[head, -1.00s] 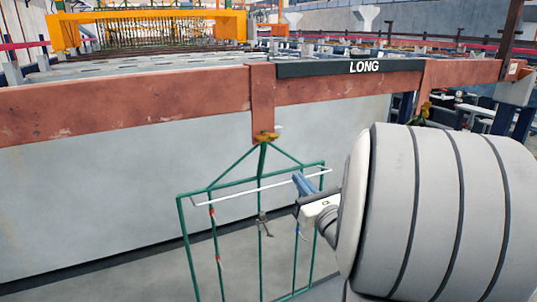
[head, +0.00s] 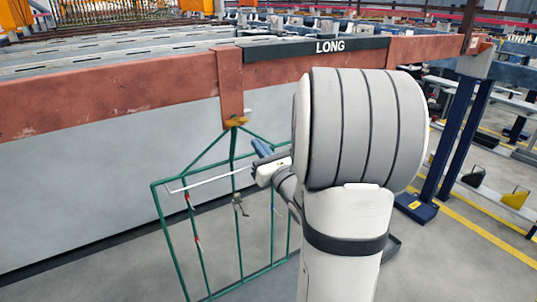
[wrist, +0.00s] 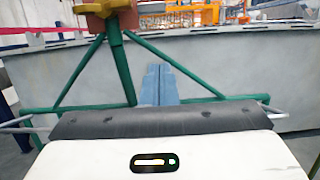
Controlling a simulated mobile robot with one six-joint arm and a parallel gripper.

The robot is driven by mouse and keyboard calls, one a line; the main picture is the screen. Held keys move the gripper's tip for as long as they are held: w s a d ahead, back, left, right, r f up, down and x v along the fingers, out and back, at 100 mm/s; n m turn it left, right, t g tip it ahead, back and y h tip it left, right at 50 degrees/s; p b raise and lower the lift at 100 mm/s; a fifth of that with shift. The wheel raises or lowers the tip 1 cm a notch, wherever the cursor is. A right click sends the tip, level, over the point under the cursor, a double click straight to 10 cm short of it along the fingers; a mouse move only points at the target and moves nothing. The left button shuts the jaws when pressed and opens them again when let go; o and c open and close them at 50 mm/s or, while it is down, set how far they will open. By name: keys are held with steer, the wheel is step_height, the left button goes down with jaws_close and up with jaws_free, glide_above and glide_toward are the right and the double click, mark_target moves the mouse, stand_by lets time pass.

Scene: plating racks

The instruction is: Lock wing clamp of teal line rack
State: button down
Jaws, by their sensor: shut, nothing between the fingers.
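The teal-green wire rack (head: 178,243) hangs from a red-brown bracket (head: 229,85) on the long beam. Its brass-yellow wing clamp (head: 236,122) sits at the top of the rack's post, under the bracket. In the wrist view the clamp (wrist: 100,8) is at the top edge, partly cut off, above the green post. Its wings spread sideways in the head view; whether it is locked I cannot tell. My gripper (head: 262,148) has blue fingers shut and empty, just right of and below the clamp, apart from it. The shut fingers (wrist: 158,85) also show right of the post in the wrist view.
The red-brown beam (head: 110,95) with a dark LONG sign (head: 318,47) runs across above a grey tank wall (head: 100,180). A white rod (head: 215,180) crosses the rack's upper part. Blue posts (head: 460,130) stand at right. Grey floor is open in front.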

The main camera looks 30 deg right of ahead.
mark_target(239, 118)
steer(key=shift+w+r, duration=0.55)
steer(key=shift+r, duration=0.25)
steer(key=shift+w+r, duration=0.5)
steer(key=shift+r, duration=0.3)
steer(key=shift+w+r, duration=0.55)
steer(key=shift+r, duration=0.25)
